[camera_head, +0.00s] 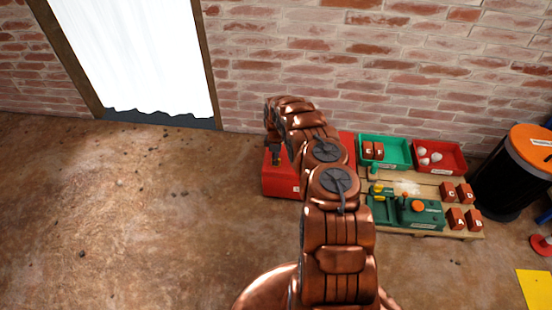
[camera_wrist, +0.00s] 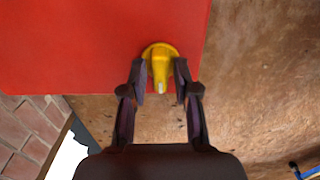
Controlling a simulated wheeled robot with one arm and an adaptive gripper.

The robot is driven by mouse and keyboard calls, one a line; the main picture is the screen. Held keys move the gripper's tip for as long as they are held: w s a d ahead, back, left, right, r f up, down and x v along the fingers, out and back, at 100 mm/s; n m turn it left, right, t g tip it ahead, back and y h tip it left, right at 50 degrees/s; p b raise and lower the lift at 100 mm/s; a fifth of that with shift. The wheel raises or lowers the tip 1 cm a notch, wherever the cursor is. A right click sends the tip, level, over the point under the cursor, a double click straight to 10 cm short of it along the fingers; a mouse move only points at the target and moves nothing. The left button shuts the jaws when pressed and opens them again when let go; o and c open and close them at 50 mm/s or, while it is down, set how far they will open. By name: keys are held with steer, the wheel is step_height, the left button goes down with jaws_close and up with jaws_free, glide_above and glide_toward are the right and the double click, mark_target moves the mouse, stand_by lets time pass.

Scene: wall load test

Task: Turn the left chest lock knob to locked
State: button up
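The red chest (camera_head: 280,182) stands by the brick wall in the head view, partly hidden behind my arm. Its red face (camera_wrist: 90,45) fills the upper left of the wrist view. A yellow lock knob (camera_wrist: 160,52) sits near the lower right of that face, its narrow grip pointing down in the picture. My gripper (camera_wrist: 160,92) is open, one finger on each side of the knob, with small gaps seen to its narrow grip. In the head view my gripper (camera_head: 276,156) is small and dark at the chest; the knob is not discernible there.
Right of the chest, a low wooden pallet (camera_head: 440,232) holds a green machine (camera_head: 405,211) and several lettered red blocks. A green bin (camera_head: 398,160) and a red bin (camera_head: 455,168) stand behind. A black and orange barrel (camera_head: 505,175) is at right.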

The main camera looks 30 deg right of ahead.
steer(key=shift+o, duration=0.6)
steer(key=shift+r, duration=0.15)
step_height(320, 180, up, 12)
stand_by(0.4)
stand_by(0.4)
